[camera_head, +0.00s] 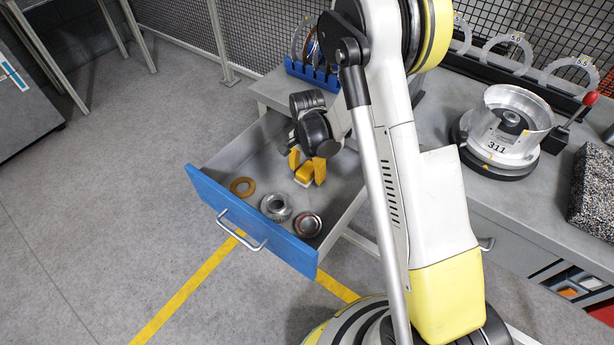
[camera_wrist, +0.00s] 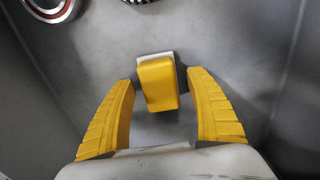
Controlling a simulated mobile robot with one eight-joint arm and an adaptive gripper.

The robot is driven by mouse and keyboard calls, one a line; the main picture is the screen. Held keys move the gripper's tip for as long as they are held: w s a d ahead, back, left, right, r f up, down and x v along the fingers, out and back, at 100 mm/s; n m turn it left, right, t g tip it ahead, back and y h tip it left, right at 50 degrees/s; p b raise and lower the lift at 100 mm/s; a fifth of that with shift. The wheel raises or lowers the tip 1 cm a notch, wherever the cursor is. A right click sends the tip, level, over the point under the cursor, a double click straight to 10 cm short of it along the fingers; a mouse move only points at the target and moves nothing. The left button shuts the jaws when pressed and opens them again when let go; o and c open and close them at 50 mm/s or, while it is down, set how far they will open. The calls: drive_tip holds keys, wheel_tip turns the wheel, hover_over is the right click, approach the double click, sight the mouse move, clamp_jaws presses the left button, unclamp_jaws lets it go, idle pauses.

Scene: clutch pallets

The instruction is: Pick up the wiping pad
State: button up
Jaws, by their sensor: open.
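The wiping pad (camera_wrist: 158,84) is a small yellow block with a pale edge, seen in the wrist view between and slightly beyond my finger tips. It also shows in the head view (camera_head: 304,174), inside the open drawer. My gripper (camera_wrist: 165,82) has its two yellow fingers spread, one on each side of the pad, with gaps on both sides. In the head view my gripper (camera_head: 306,168) reaches down into the drawer at the pad. My wrist hides part of the drawer there.
The blue-fronted drawer (camera_head: 240,222) is pulled out, with walls around the pad. In it lie a bronze ring (camera_head: 242,187), a metal ring part (camera_head: 275,207) and a red-rimmed round part (camera_head: 307,224). A metal cylinder marked 311 (camera_head: 508,126) stands on the bench.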

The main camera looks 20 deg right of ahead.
sight(307, 169)
drive_tip(key=shift+r, duration=0.15)
drive_tip(key=c, duration=1.3)
drive_tip(key=shift+r, duration=0.1)
drive_tip(key=shift+r+p, duration=0.25)
drive_tip(key=shift+p, duration=0.05)
wheel_tip(307, 169, up, 4)
drive_tip(key=shift+f+p, duration=0.1)
drive_tip(key=shift+p, duration=0.95)
drive_tip(key=s+d+r+p, duration=0.1)
drive_tip(key=s+d+r, duration=0.1)
drive_tip(key=s, duration=0.1)
drive_tip(key=s+d+r+p, duration=0.1)
drive_tip(key=s+d+r, duration=0.1)
drive_tip(key=s, duration=0.1)
drive_tip(key=s+d+r+p, duration=0.1)
drive_tip(key=s+d+r, duration=0.1)
drive_tip(key=s, duration=0.1)
drive_tip(key=shift+s+d+r+p, duration=0.25)
drive_tip(key=shift+s+d+p, duration=0.05)
drive_tip(key=shift+d, duration=0.05)
